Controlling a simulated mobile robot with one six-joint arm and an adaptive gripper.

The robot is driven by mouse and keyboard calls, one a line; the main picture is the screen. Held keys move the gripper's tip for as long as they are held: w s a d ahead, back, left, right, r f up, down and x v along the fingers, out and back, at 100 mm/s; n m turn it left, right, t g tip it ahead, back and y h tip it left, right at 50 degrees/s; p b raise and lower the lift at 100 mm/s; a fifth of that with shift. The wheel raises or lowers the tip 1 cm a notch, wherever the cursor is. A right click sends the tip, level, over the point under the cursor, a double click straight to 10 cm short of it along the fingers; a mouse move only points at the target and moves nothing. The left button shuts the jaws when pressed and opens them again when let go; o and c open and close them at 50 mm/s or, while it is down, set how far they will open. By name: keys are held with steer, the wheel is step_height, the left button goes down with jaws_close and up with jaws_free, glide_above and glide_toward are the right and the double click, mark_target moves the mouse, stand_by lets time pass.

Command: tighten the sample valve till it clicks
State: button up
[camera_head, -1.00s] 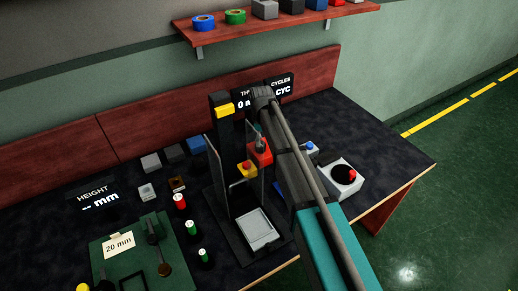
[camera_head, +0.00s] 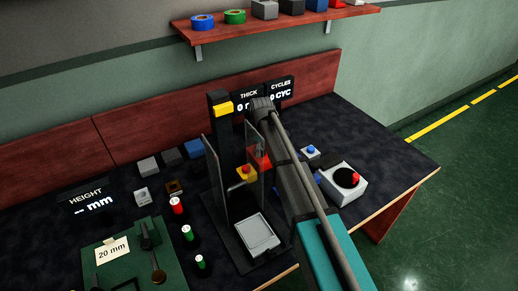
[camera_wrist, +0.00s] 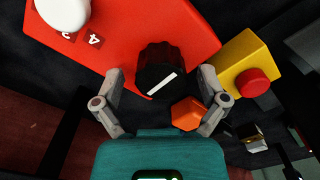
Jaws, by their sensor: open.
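In the wrist view a black round knob (camera_wrist: 158,72) with a white line stands on a red box (camera_wrist: 120,30). This knob may be the sample valve; no label tells me. My gripper (camera_wrist: 161,80) is open, with one finger on each side of the knob and the fingertips apart from it. An orange hexagonal piece (camera_wrist: 188,113) lies between the fingers, nearer my palm. In the head view the red box (camera_head: 259,160) shows only in part behind my arm and a clear panel, and my fingers are hidden.
A white knob (camera_wrist: 62,10) sits on the red box. A yellow box with a red button (camera_wrist: 254,84) is close to my right finger.

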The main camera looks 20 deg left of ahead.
steer(key=c, duration=1)
steer(key=shift+w+a, duration=0.1)
steer(key=shift+a, duration=0.25)
steer(key=shift+c, duration=0.7)
steer(key=shift+d, duration=0.3)
steer(key=shift+d+m, duration=0.1)
steer(key=shift+m, duration=0.4)
steer(key=m, duration=0.2)
steer(key=shift+m, duration=0.3)
steer(key=m, duration=0.4)
steer(key=shift+d, duration=0.1)
steer(key=shift+m, duration=2.2)
